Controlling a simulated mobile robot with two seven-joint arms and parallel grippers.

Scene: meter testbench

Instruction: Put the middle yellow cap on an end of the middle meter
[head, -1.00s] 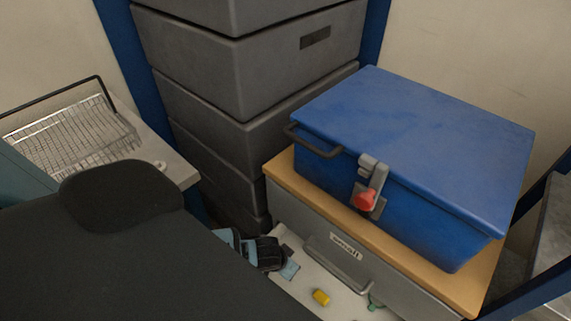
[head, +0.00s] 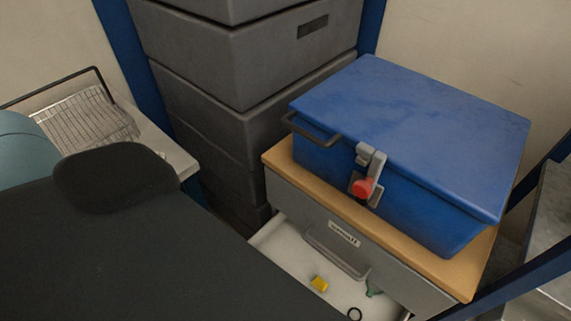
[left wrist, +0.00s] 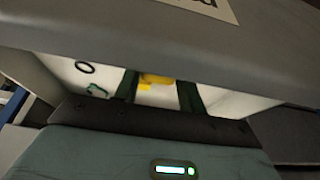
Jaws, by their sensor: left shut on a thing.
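In the left wrist view my left gripper (left wrist: 158,92) shows two dark green fingers with a yellow cap (left wrist: 158,79) between them; it is shut on this cap, which is partly blurred. In the head view this gripper is hidden behind my dark arm. A yellow cap (head: 319,283) lies in the open drawer (head: 283,258) in the head view; I cannot tell its size class. The middle meter is not in view. My right gripper is not in view.
The drawer also holds a black ring (head: 354,313) and a green piece (head: 373,289). A blue box (head: 415,130) with a red latch knob stands on the wood-topped cabinet above. Grey crates (head: 225,75) are stacked behind. A wire rack (head: 88,122) is on the left bench.

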